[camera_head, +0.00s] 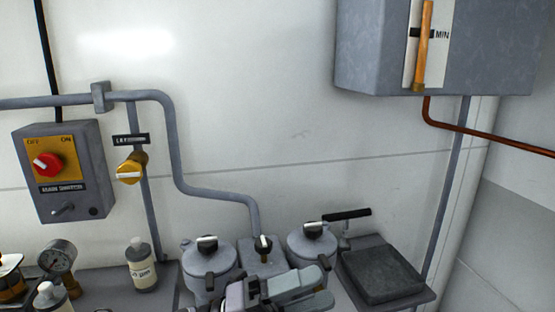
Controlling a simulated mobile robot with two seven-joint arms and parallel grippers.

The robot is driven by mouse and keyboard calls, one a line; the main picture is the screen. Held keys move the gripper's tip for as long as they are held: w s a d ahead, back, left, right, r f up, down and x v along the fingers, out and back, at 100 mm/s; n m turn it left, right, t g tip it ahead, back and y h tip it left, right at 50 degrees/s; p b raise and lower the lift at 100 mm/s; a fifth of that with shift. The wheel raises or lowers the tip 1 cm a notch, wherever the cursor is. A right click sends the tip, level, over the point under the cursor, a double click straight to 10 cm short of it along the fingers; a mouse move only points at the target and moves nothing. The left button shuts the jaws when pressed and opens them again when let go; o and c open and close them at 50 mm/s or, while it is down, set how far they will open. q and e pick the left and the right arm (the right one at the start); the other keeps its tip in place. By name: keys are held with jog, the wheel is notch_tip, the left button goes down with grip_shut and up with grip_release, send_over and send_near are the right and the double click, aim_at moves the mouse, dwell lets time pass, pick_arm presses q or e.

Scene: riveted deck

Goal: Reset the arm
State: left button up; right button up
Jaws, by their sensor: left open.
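My left gripper (318,287) is at the bottom centre, in front of the grey lidded pots. It is open, with nothing seen between its fingers. Its wrist is cut off by the lower edge of the picture. The left pot (205,262) and the right pot (312,243) stand on either side of a grey box with a small knob (262,258). The gripper hides their lower parts; I cannot tell whether it touches them. My right gripper is not in view.
A main switch box (58,203) and a yellow valve (131,168) are on the left. A bottle (142,270) and a gauge (58,257) stand below. A dark square plate (382,272) is at right; a tank (480,50) hangs above.

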pick_arm(q)
jog(key=w+a+f+n+t+y, duration=0.1)
jog(key=a+f+n+t+y, duration=0.7)
jog(key=n, duration=0.5)
jog(key=a+f+n+t+y, duration=0.6)
jog(key=f+n, duration=0.5)
jog(key=n, duration=0.2)
jog(key=s+a+f+n+g+y, duration=0.2)
jog(key=s+a+f+n+y, duration=0.1)
jog(key=s+f, duration=0.4)
jog(key=s+a+f+n+g+y, duration=0.3)
jog(key=s+a+f+n, duration=0.2)
jog(key=s+a+f, duration=0.2)
jog(key=shift+a+f, duration=0.25)
jog(key=shift+f, duration=0.2)
